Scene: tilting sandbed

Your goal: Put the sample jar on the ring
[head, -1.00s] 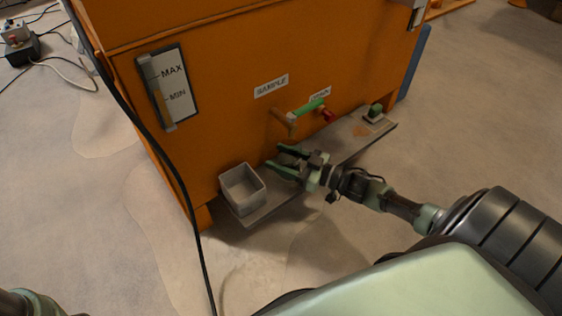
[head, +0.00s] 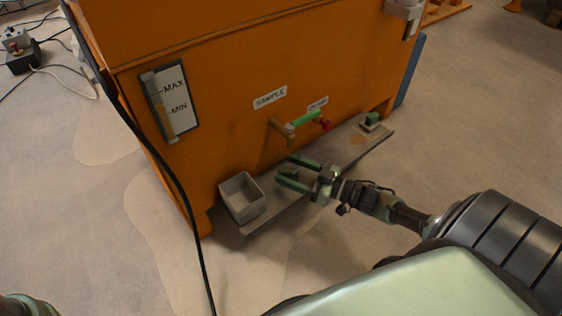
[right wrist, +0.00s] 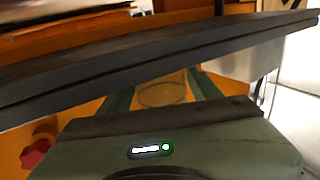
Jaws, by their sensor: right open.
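My right gripper (head: 287,172) is open in front of the orange cabinet, above the grey shelf and to the right of a grey box. In the right wrist view, a clear round rim, probably the sample jar (right wrist: 162,93), shows between the two green fingers; I cannot tell whether they touch it. A dark slab crosses in front and hides part of this. In the head view I cannot make out the jar. A brownish round patch (head: 358,138) lies on the shelf; I cannot tell whether it is the ring. My left gripper is out of view.
The grey shelf (head: 335,158) runs along the orange cabinet (head: 225,105). A black cable (head: 160,165) hangs at left.

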